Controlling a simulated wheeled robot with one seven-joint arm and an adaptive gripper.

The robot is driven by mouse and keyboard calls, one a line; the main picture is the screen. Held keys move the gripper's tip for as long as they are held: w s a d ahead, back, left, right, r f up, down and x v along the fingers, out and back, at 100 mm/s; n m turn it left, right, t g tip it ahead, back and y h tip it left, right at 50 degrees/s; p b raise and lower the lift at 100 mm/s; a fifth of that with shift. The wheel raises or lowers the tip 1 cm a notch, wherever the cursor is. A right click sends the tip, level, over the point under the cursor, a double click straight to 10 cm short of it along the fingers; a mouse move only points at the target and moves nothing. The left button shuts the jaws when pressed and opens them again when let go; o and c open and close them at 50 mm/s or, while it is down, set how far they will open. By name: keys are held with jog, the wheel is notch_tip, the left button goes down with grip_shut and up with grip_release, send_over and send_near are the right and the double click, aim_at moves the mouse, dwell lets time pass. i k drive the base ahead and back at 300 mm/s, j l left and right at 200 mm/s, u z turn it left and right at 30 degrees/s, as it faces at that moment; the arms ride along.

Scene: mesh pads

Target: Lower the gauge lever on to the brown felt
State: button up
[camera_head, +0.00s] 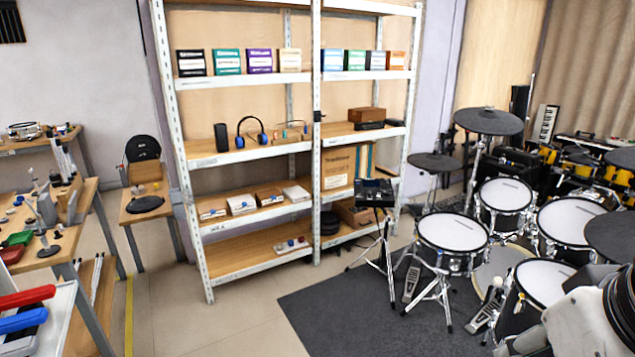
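I cannot make out a gauge lever or any brown felt for certain in this view. Several small tools and upright grey parts stand on the wooden bench (88,200) at the left edge, too small to tell whether one is the gauge. An electronic drum kit with a white mesh pad (453,231) stands at the right; no lever shows clearly on it. Part of my arm (590,318) shows at the lower right, in front of the kit. My gripper's fingers do not show.
A metal shelf rack (245,268) with boxes and headphones stands in the middle. A black module on a stand (374,193) is right of it. A dark mat (340,315) lies under the drums. Bare floor (190,310) lies between bench and mat.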

aim_at(21, 198)
jog(key=i+j+u, duration=0.15)
jog(key=i+u, duration=0.65)
jog(key=i+l+u, duration=0.2)
jog(key=i+u, duration=0.2)
jog(key=i+l+u, duration=0.4)
jog(key=i+j+u, duration=0.1)
jog(key=i+u, duration=0.45)
jog(key=i+l+z, duration=0.15)
jog(key=i, duration=0.4)
jog(key=i+l+z, duration=0.15)
jog(key=i, duration=0.4)
jog(key=l, duration=0.1)
